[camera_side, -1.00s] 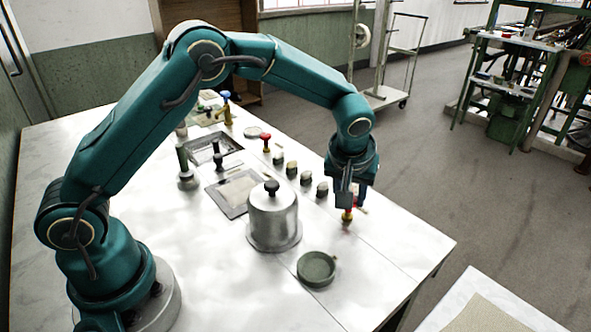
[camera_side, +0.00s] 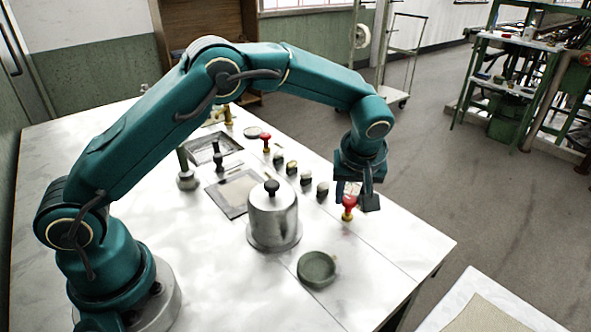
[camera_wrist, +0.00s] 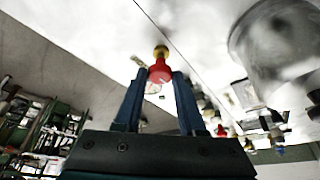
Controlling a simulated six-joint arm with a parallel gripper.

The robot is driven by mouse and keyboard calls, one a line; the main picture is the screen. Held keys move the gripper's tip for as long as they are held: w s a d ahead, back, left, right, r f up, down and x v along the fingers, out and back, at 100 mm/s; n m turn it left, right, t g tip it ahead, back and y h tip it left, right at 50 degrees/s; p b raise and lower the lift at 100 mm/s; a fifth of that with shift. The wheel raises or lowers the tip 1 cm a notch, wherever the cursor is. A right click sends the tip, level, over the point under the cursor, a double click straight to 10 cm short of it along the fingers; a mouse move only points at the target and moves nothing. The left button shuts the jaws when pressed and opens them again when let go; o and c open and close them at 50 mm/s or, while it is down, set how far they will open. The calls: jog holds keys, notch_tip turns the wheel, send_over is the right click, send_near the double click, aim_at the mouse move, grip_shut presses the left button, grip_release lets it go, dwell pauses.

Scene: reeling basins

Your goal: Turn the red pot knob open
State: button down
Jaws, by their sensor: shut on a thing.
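My gripper (camera_side: 357,196) is at the table's right side, beyond and to the right of the metal pot (camera_side: 270,220). Its two fingers are shut on a red knob (camera_side: 348,202) that stands on a small brass-coloured stem on the table. In the wrist view the red knob (camera_wrist: 160,71) sits between the fingertips, with a yellow part beside it. The pot is silver with a black lid knob (camera_side: 271,187); part of it also shows in the wrist view (camera_wrist: 285,45).
A row of dark knobs (camera_side: 306,178) leads to another red knob (camera_side: 265,138) farther back. A green round dish (camera_side: 316,267) lies in front of the gripper. Flat trays (camera_side: 235,192) and a green-handled tool (camera_side: 185,165) are to the left. The table's front right is clear.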

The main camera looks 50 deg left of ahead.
jog(key=c, duration=0.5)
grip_release()
jog(key=v, duration=0.5)
